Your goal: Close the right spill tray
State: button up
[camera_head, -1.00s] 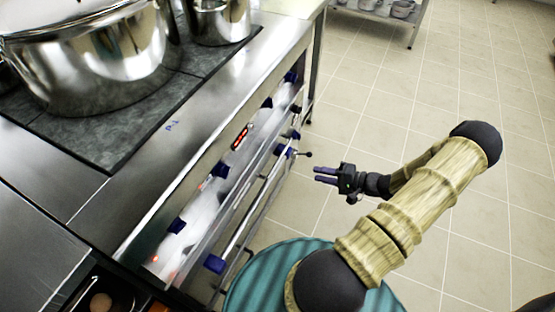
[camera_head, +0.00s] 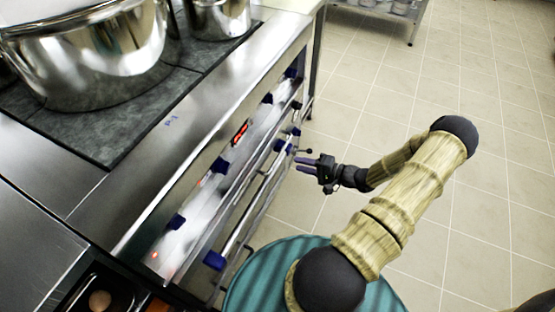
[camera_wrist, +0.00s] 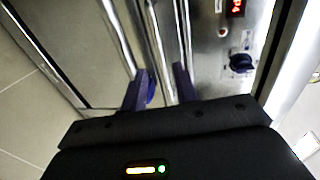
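My gripper (camera_head: 299,165) is just off the front of the steel stove, near the far, right end of its front rails. In the wrist view its two purple fingers (camera_wrist: 160,90) are apart. A blue piece (camera_wrist: 151,88) shows beside the left finger; I cannot tell if they touch. The spill trays are not clearly told apart from the rails (camera_head: 240,219) below the control panel (camera_head: 198,207). A small dark-tipped lever (camera_head: 303,151) and a blue piece (camera_head: 279,146) lie close to the fingertips. How far out the right tray is cannot be told.
Large steel pots (camera_head: 95,60) stand on the dark cooktop (camera_head: 120,130). Blue knobs (camera_head: 220,165) and a red display (camera_head: 240,132) are on the stove front. Tiled floor (camera_head: 430,230) to the right is free. A rack (camera_head: 385,10) stands at the back.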

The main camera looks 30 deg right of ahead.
aim_at(277, 158)
jog(key=b+x, duration=0.1)
jog(key=x, duration=0.8)
jog(key=shift+w+a, duration=0.25)
jog(key=shift+w, duration=0.1)
grip_shut()
